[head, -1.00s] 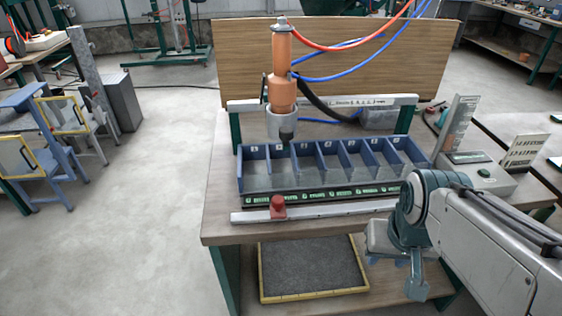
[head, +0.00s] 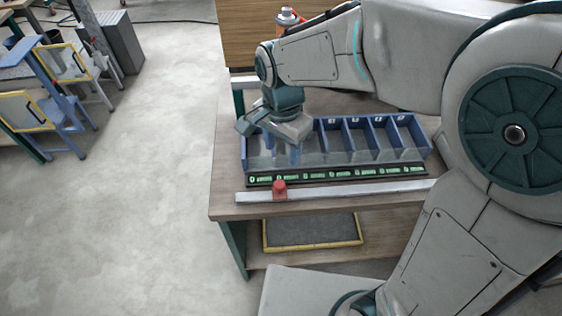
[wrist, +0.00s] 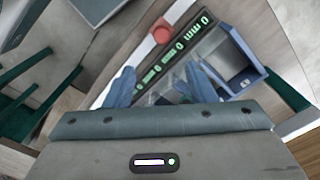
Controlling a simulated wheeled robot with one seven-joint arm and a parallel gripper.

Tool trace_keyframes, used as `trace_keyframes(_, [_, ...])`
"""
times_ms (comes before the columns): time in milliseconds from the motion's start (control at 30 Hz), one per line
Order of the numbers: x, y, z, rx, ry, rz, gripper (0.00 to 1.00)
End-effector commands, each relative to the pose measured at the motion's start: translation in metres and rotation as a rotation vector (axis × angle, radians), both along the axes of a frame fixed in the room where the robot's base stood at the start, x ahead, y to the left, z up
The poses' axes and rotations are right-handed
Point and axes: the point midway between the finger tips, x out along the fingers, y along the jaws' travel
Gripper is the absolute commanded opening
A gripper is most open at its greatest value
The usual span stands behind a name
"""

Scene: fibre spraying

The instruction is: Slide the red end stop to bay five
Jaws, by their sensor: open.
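The red end stop (head: 279,188) sits on the pale rail (head: 345,191) along the table's front edge, near the rail's left end. It also shows in the wrist view (wrist: 162,31), beyond my fingers. The blue bay tray (head: 330,158) stands behind the rail with a green-lit label strip (head: 335,174) along its front. My gripper (head: 279,158) is open and empty, above the left bays, behind and apart from the end stop. Its blue fingers (wrist: 160,85) spread over the strip and a bay in the wrist view. My arm hides the leftmost bay labels.
The wooden table (head: 228,170) has a clear strip left of the tray. A shelf below holds a yellow-edged dark mat (head: 312,232). The orange-topped spray column (head: 287,18) is mostly hidden behind my arm. The rail right of the stop looks clear.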

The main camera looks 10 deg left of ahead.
Motion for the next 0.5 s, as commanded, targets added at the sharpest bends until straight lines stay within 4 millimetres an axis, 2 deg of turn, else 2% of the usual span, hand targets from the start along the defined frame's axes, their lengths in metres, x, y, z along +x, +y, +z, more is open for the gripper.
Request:
trace_keyframes(167, [0.000,0.006,-0.010,-0.006,0.008,-0.021,0.50])
trace_keyframes(267, [-0.001,0.005,-0.026,-0.008,0.010,-0.021,0.50])
trace_keyframes(500, [-0.001,0.005,-0.076,-0.008,0.010,-0.022,0.50])
